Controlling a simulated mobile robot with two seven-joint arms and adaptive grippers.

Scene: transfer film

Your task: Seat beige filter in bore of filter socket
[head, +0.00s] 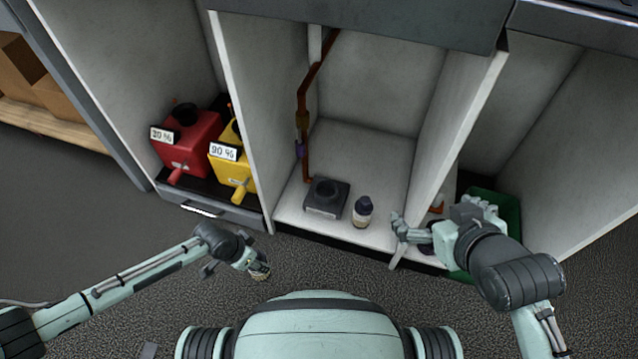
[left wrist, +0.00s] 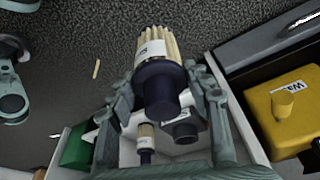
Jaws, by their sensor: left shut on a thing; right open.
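The beige filter (head: 260,271) is held in my left gripper (head: 250,264), outside the cabinet, over the dark floor. In the left wrist view the same filter (left wrist: 157,50) shows a ribbed beige body, a white label and a dark round end, between the fingers of my left gripper (left wrist: 160,100). The filter socket (head: 325,198), a black square block with a round raised bore, stands on the middle compartment's floor, apart from the filter. It also shows in the left wrist view (left wrist: 183,131), partly hidden. My right gripper (head: 430,222) is open by the right partition's front edge.
A dark-capped bottle-like item (head: 363,212) stands right of the socket. Red (head: 190,142) and yellow (head: 234,165) canisters fill the left compartment. A green bin (head: 508,212) stands at right. Partitions flank the middle compartment.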

